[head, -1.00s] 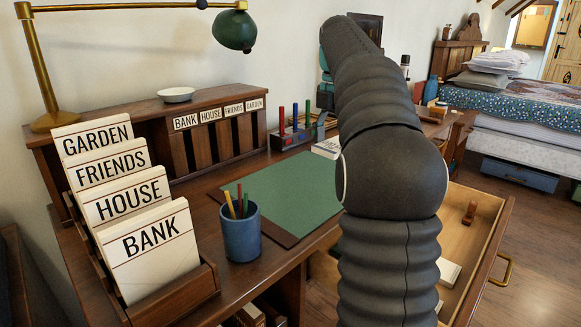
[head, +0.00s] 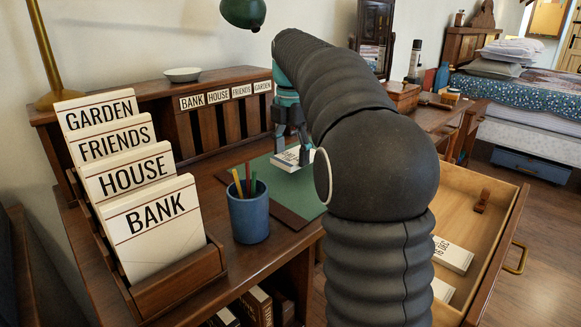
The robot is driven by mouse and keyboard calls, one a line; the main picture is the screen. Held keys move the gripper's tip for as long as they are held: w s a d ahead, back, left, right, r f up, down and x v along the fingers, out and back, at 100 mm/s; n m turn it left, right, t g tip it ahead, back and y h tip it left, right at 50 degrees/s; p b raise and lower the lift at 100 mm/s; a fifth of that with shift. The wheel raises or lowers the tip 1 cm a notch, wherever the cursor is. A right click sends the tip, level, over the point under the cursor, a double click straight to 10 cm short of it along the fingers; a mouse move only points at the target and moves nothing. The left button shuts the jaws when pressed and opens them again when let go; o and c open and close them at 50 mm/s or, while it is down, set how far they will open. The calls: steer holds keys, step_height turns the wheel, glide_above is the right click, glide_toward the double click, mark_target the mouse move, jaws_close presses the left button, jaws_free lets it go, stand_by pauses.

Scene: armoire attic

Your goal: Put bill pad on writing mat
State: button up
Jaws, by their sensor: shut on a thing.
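The bill pad (head: 287,160) is a small white block with dark print. It shows at the far part of the green writing mat (head: 262,180), just under my gripper (head: 291,147). My gripper is shut on the pad from above. The pad is over the mat, but I cannot tell whether it touches it or hangs slightly above. My arm hides the right side of the mat and part of the pad's surroundings.
A blue pencil cup (head: 248,212) stands at the mat's near left. A card rack (head: 180,285) with labelled cards is at left. A slotted organiser (head: 215,130) backs the desk. An open drawer (head: 480,205) holding white pads is at right.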

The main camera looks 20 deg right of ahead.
mark_target(292, 157)
steer(key=shift+f+b, duration=0.3)
steer(key=shift+f, duration=1.45)
steer(key=shift+f, duration=0.1)
steer(key=o, duration=1.2)
steer(key=shift+c, duration=0.2)
step_height(292, 157, up, 12)
steer(key=p, duration=0.3)
